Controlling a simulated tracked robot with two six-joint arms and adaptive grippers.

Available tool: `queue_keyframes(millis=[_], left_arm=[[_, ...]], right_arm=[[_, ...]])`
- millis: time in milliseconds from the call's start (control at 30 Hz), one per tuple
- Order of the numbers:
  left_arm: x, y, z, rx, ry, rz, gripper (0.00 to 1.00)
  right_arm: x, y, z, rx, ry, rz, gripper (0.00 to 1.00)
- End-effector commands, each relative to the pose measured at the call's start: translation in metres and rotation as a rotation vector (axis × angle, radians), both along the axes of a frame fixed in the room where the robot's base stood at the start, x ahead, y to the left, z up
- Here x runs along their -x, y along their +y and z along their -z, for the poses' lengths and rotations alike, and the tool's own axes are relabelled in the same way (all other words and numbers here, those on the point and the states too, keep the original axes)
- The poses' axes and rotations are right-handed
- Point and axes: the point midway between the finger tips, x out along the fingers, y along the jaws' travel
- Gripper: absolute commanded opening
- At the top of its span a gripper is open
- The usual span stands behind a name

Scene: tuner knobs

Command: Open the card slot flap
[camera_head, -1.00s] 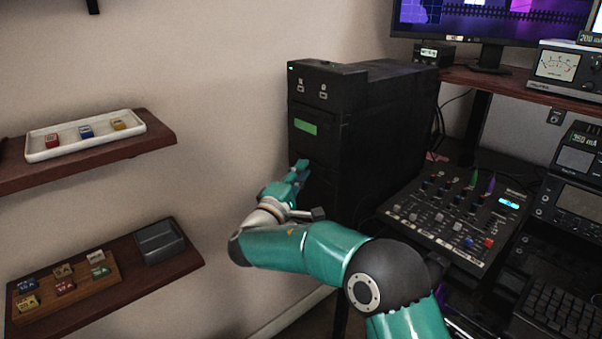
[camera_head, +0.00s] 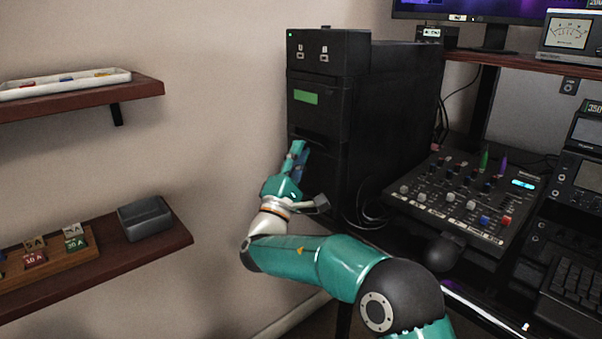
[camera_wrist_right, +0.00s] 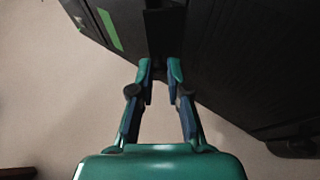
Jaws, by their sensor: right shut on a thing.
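The black tower unit (camera_head: 400,110) stands by the wall, with a green label (camera_head: 306,97) on its front. Below the label is the dark card slot flap (camera_head: 316,136). My right gripper (camera_head: 298,150) is at the flap, its fingers pointing up at the tower front. In the right wrist view the fingertips (camera_wrist_right: 160,72) are close together at the lower end of a dark strip, the flap (camera_wrist_right: 164,35), and are shut on it. Dark on dark, the flap's exact angle is hard to tell. My left gripper is in neither view.
A mixer panel (camera_head: 463,200) with knobs and sliders lies right of the tower. Two wall shelves hold a white tray (camera_head: 60,85), a grey box (camera_head: 145,218) and a wooden rack (camera_head: 45,262) of small blocks. Bare wall lies between the shelves and my right gripper.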

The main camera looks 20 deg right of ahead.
Motion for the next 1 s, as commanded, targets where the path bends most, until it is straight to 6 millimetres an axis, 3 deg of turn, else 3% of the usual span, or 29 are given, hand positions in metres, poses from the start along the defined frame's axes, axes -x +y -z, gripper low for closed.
queue_keyframes(millis=[33,300,867,900,1000], left_arm=[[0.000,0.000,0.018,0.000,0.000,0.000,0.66],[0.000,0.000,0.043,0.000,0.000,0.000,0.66],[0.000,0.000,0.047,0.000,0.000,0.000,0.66],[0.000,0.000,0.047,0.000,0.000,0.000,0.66],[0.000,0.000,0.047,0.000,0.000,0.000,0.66]], right_arm=[[0.000,-0.004,0.013,0.027,-0.009,0.007,0.00],[-0.001,-0.004,0.012,0.154,-0.054,0.005,0.00],[-0.001,-0.004,0.008,0.196,-0.070,0.003,0.00],[-0.001,-0.004,0.008,0.195,-0.071,0.002,0.17],[-0.001,-0.004,0.008,0.196,-0.071,0.002,0.34]])
